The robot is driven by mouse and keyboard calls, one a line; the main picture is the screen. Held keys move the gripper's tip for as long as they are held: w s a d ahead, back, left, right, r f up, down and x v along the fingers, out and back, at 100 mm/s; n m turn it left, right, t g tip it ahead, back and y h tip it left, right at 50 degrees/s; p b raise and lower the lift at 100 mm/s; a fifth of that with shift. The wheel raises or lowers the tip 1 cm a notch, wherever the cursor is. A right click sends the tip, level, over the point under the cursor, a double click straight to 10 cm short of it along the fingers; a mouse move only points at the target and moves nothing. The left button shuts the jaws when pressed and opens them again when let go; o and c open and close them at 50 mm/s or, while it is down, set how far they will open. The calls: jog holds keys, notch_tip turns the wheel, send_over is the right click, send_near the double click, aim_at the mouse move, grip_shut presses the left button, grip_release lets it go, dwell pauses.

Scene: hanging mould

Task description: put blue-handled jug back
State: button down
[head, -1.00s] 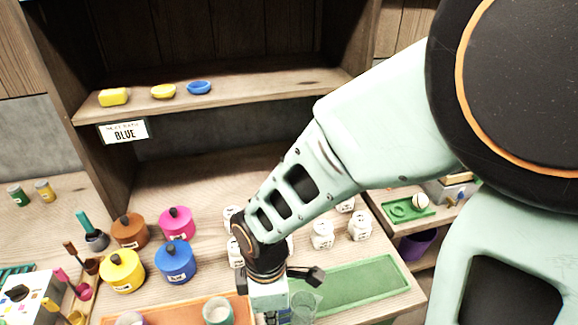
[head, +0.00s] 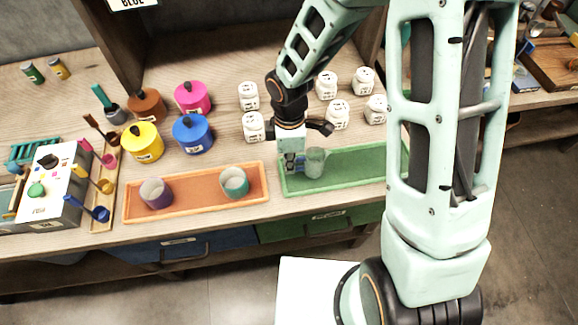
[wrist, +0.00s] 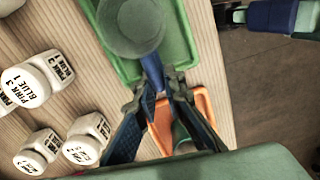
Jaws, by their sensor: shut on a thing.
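The jug (head: 315,162) is a clear, greenish cup with a blue handle on its left side; the handle (wrist: 152,70) shows best in the wrist view. My gripper (head: 292,164) is shut on that handle, with its fingers pointing down. The jug is upright at the left end of the green tray (head: 358,165). I cannot tell whether its base touches the tray. In the wrist view the jug (wrist: 130,25) lies over the green tray, just beyond my fingertips, and looks empty.
An orange tray (head: 198,203) with a purple cup (head: 156,193) and a teal cup (head: 234,182) lies to the left. Several white labelled jars (head: 337,114) stand behind the green tray. Coloured lidded pots (head: 192,134) stand at the back left. The green tray's right part looks bare.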

jog(key=shift+f, duration=1.3)
jog(key=shift+f, duration=0.15)
jog(key=c, duration=2)
grip_release()
jog(key=shift+s, duration=0.1)
notch_tip(320, 180, up, 12)
jog(key=shift+r+p, duration=0.15)
jog(key=shift+p, duration=0.3)
